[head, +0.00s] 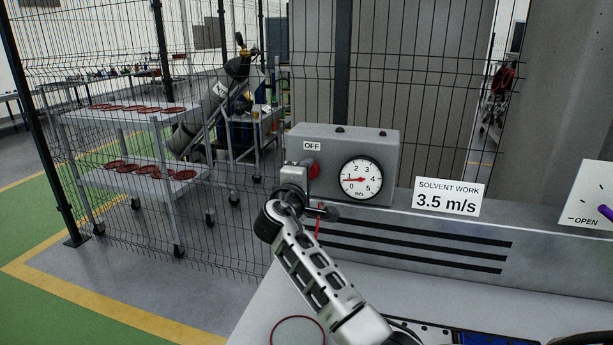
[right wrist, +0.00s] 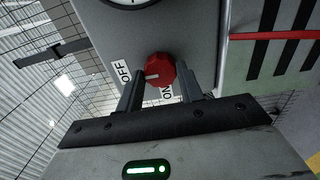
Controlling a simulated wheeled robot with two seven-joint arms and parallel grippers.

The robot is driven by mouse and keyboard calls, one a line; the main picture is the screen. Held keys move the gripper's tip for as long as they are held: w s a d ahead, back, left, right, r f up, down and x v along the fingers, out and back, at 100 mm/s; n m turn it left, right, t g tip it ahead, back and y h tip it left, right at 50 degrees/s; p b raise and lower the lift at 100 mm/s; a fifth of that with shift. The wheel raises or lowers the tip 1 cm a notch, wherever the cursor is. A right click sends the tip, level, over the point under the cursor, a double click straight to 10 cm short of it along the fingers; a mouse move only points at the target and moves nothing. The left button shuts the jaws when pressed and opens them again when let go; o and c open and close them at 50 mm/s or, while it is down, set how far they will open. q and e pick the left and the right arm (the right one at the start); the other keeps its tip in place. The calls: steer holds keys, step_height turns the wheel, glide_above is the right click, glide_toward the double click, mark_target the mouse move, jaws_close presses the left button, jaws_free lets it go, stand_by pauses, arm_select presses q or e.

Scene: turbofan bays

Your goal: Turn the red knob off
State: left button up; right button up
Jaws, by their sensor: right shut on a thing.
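The red knob (head: 314,169) is on the front of a grey control box (head: 300,140), below an OFF label (head: 312,146). My right gripper (head: 300,178) is at the knob and partly covers it. In the right wrist view the red knob (right wrist: 160,69) sits between the fingertips of my right gripper (right wrist: 160,85), which is shut on it. The knob's white mark points left, toward the side of the OFF label (right wrist: 121,72). An ON label (right wrist: 167,93) shows below the knob, partly hidden. My left gripper is not in view.
A dial gauge (head: 361,178) beside the knob has its red needle near 1. A sign (head: 447,197) reads SOLVENT WORK 3.5 m/s. A slotted grey panel (head: 420,243) runs right. A wire fence (head: 100,215) stands behind, with a rack of red rings (head: 130,175) beyond it.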

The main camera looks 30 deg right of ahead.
steer(key=shift+f, duration=0.1)
steer(key=o, duration=1)
steer(key=shift+a, duration=0.1)
steer(key=b+v, duration=0.3)
steer(key=v, duration=1.3)
